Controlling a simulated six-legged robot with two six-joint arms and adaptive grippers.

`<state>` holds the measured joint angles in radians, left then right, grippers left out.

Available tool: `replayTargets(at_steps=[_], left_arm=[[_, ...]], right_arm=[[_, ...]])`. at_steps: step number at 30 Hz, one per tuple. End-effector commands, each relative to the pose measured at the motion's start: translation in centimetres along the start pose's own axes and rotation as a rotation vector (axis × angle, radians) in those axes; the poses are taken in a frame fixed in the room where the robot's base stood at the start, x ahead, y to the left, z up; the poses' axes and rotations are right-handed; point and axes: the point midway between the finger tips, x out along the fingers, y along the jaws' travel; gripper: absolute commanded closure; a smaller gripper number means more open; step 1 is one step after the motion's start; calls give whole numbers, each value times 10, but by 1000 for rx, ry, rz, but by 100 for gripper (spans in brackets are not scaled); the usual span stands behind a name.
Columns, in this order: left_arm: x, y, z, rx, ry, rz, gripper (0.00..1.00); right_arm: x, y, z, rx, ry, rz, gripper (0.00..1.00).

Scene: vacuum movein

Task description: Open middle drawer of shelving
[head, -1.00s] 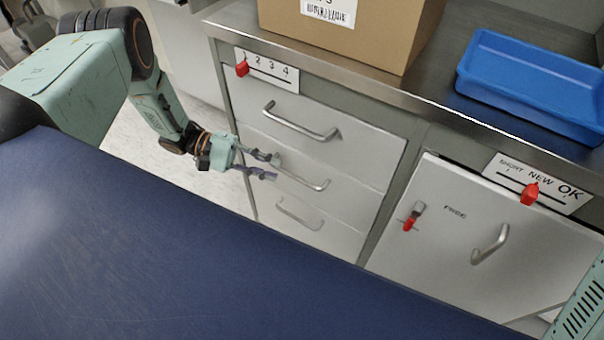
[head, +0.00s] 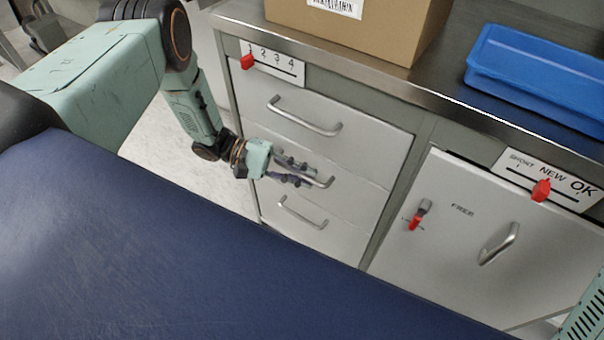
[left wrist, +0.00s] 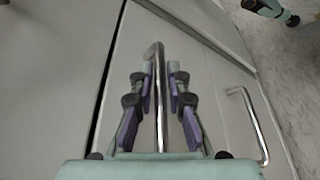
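The shelving has a column of three light grey drawers with metal bar handles. The middle drawer (head: 352,196) looks closed. My left gripper (head: 306,176) reaches in from the left to its handle (head: 325,182) and partly covers it. In the left wrist view, the middle handle (left wrist: 159,120) runs between the two fingers of my left gripper (left wrist: 160,76). The fingers are open, with a small gap on each side of the bar. My right gripper is not in view.
The top drawer handle (head: 305,117) and bottom drawer handle (head: 302,213) are close above and below. A cabinet door (head: 450,240) with a red latch (head: 416,221) is at right. A cardboard box (head: 360,25) and blue tray (head: 540,85) stand on the countertop.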

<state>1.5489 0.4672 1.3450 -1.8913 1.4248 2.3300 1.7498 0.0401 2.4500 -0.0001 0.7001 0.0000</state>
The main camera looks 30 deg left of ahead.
Motion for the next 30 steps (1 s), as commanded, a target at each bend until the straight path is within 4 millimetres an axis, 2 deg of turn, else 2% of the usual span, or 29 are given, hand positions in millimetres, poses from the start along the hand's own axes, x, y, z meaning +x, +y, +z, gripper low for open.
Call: replayTargets(at_steps=[1, 4, 23, 30], left_arm=[[0, 0, 0, 0, 0, 0, 91], [0, 0, 0, 0, 0, 0, 100], [0, 0, 0, 0, 0, 0, 100], [-7, -9, 16, -4, 1, 0, 100]], right_arm=[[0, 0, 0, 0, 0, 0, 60], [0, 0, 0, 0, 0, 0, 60], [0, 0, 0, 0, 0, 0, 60], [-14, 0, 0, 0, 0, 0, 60]])
